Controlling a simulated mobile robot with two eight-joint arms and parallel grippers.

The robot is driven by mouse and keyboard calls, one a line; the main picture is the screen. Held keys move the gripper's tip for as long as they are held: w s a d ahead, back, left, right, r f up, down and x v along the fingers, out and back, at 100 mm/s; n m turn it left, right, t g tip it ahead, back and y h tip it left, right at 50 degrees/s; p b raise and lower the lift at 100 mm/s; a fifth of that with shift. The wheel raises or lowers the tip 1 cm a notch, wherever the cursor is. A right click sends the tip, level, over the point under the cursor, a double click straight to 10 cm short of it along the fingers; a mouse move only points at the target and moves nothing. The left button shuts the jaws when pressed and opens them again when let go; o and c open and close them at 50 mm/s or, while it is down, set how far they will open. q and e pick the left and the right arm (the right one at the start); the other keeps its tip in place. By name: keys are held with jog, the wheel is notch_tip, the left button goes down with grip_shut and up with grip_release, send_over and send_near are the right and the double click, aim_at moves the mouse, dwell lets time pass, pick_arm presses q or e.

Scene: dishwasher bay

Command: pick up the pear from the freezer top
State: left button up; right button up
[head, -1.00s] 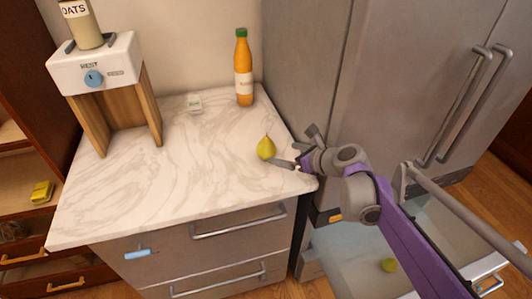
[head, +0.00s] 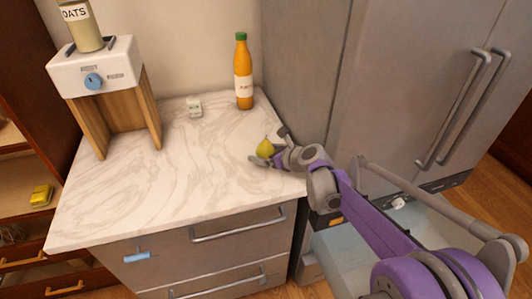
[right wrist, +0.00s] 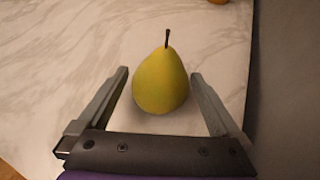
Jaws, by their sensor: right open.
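A yellow-green pear (head: 265,148) stands upright, stem up, on the white marbled top (head: 190,195) near its right edge. In the right wrist view the pear (right wrist: 161,82) sits between the two fingers, with a gap on each side. My right gripper (head: 266,152) is open around the pear, reaching in from the right; it also shows in the right wrist view (right wrist: 160,90). The fingers do not appear to touch the pear. My left gripper is not in view.
A white dispenser (head: 95,66) on wooden legs stands at the back left. A steel fridge (head: 400,90) rises close on the right.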

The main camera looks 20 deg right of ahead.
jog(key=c, duration=1.4)
jog(key=shift+r, duration=0.15)
